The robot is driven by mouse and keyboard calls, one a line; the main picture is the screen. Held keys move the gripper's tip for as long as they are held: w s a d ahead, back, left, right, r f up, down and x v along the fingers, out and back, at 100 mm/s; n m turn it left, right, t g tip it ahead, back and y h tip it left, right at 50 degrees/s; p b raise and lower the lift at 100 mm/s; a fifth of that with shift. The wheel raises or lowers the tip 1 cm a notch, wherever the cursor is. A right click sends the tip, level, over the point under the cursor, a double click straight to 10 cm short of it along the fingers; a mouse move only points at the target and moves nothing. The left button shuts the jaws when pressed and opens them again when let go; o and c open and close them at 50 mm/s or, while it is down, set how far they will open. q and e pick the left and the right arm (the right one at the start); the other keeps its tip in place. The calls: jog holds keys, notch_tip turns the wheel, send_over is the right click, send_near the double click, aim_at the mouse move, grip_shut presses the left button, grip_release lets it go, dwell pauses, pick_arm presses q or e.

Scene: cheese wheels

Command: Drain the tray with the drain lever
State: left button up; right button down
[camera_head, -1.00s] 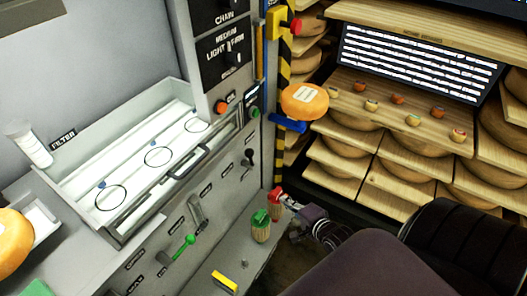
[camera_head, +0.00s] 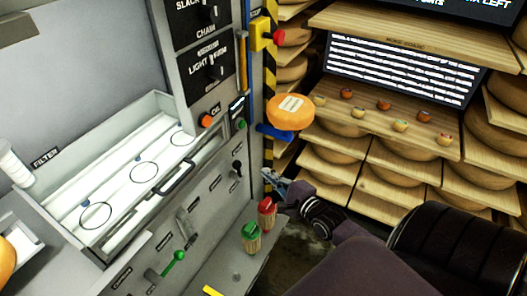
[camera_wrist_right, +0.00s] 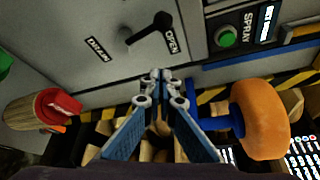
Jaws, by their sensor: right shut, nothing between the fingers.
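The white tray (camera_head: 76,238) is set into the grey machine at the left of the head view, with several black rings inside. A black lever (camera_head: 238,166) is on the front panel; it also shows in the right wrist view (camera_wrist_right: 148,28), beside the word OPEN. A grey lever (camera_head: 184,222) and a green-knobbed lever (camera_head: 176,256) are farther left. My left gripper is out of view.
Red-topped (camera_head: 267,214) and green-topped (camera_head: 251,237) jars stand on a low ledge beneath the panel. An orange cheese wheel (camera_head: 290,114) sits on a blue holder (camera_head: 273,133) by the striped post. A green button (camera_wrist_right: 226,36) is above right of my right gripper.

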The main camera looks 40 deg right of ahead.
pick_arm(q)
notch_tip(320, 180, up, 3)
jog(key=p, duration=0.3)
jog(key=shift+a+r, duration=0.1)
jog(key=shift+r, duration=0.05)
pick_arm(e)
jog(key=w+a, duration=0.3)
jog(key=w, duration=0.4)
jog(key=shift+a, duration=0.2)
jog(key=shift+w, duration=0.1)
jog(key=shift+a, duration=0.1)
